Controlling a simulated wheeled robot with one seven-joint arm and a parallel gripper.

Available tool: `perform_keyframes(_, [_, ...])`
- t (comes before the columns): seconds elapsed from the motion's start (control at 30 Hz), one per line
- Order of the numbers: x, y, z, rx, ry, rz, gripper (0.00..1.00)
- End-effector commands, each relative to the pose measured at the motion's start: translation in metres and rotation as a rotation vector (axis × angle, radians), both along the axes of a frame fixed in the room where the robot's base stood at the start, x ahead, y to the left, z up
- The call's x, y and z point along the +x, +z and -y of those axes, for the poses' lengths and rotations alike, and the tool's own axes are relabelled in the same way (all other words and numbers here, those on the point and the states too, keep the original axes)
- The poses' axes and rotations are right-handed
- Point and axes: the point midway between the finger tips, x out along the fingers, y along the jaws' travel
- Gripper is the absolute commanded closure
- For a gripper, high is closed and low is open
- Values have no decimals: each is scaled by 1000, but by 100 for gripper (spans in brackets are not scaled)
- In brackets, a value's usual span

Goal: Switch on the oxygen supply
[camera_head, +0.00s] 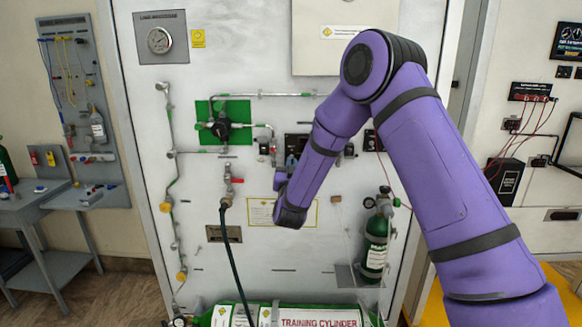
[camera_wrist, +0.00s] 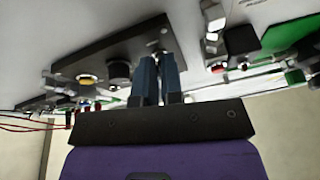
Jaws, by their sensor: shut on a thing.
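My gripper (camera_head: 291,162) is at the black control plate (camera_head: 297,139) on the white panel, and my purple wrist and forearm hide part of it. In the wrist view my gripper's two blue-grey fingers (camera_wrist: 160,72) are close together. They are shut on a small part at the end of the black plate (camera_wrist: 112,58). A bit of silver metal (camera_wrist: 159,50) shows at the fingertips; most of the part is hidden between them, so its position cannot be told. A black knob (camera_wrist: 118,73) and a yellow button (camera_wrist: 88,79) sit beside it on the plate.
A green plate with a black regulator (camera_head: 221,128) and pipes is left of my gripper. A red-handled valve (camera_head: 232,180) with a hose is below it. A green cylinder (camera_head: 376,241) stands to the right. A labelled training cylinder (camera_head: 318,316) lies at the bottom.

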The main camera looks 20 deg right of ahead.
Motion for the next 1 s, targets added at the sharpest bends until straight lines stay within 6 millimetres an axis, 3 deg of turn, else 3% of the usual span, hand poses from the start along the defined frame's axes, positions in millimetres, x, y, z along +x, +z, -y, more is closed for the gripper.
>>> perform_keyframes(0.37, [-2,8,-1,49,1,-147,100])
perform_keyframes(1.0, [-2,26,-1,219,2,-665,100])
